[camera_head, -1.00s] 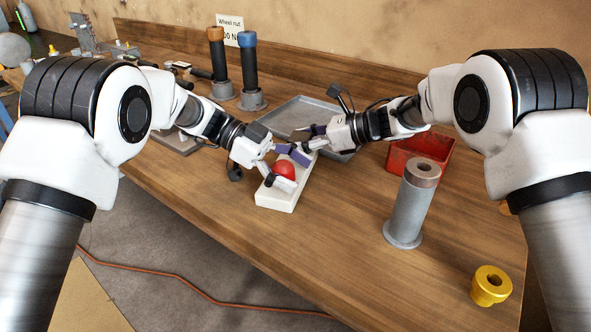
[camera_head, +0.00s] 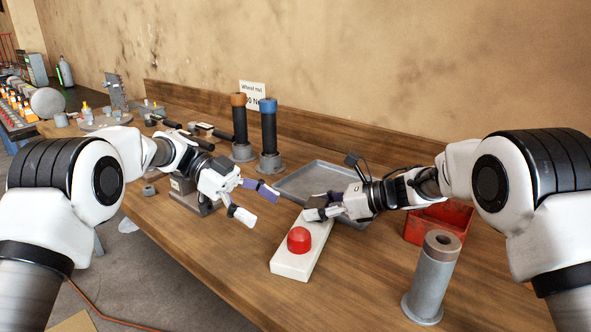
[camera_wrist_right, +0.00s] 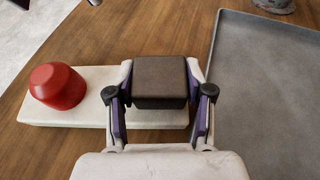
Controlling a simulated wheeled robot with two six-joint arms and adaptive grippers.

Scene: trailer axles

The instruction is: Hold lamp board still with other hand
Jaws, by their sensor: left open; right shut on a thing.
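The lamp board is a white slab (camera_head: 290,265) lying on the wooden bench, with a red dome lamp (camera_head: 299,239) on its near part. In the right wrist view the slab (camera_wrist_right: 95,108) and the red lamp (camera_wrist_right: 57,86) lie to the left. My right gripper (camera_head: 318,214) is at the board's far end, shut on a dark block (camera_wrist_right: 160,82). The block is over the slab's end; I cannot tell whether it is fixed to it. My left gripper (camera_head: 262,204) is open and empty, left of the board and apart from it.
A grey tray (camera_head: 300,184) lies just behind the board. A red bin (camera_head: 412,232) and a grey cylinder (camera_head: 433,280) stand to the right. Two dark posts with orange (camera_head: 238,100) and blue (camera_head: 268,105) tops stand behind. Bench in front of the board is clear.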

